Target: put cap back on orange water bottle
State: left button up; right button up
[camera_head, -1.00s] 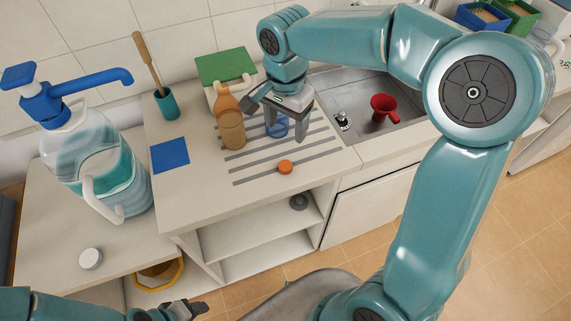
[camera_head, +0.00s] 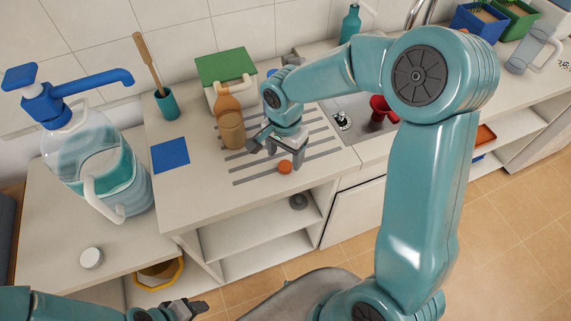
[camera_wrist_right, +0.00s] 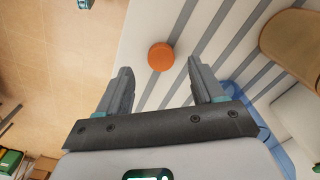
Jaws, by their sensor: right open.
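The orange cap (camera_head: 285,167) lies on the grey-striped drying area of the counter, near its front edge. It also shows in the right wrist view (camera_wrist_right: 160,57), just beyond and between my fingertips. The orange-amber bottle (camera_head: 231,127) stands upright on the stripes, left of and behind the cap; part of it shows in the right wrist view (camera_wrist_right: 293,42) at the upper right. My right gripper (camera_head: 277,157) is open and empty, above the counter close to the cap. My left gripper (camera_head: 187,308) is low at the bottom edge, away from the counter; its jaws are unclear.
A clear blue glass (camera_wrist_right: 250,105) is beside my right gripper, mostly hidden by it. A large pump jug (camera_head: 95,165) is at left. The red funnel (camera_head: 381,107) sits in the sink. The counter around the blue square (camera_head: 170,155) is clear.

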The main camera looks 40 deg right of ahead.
aim_at(284, 165)
notch_tip(284, 165, down, 4)
jog(key=shift+r, duration=0.1)
jog(key=c, duration=1.1)
jog(key=shift+w+r, duration=0.1)
notch_tip(284, 165, up, 20)
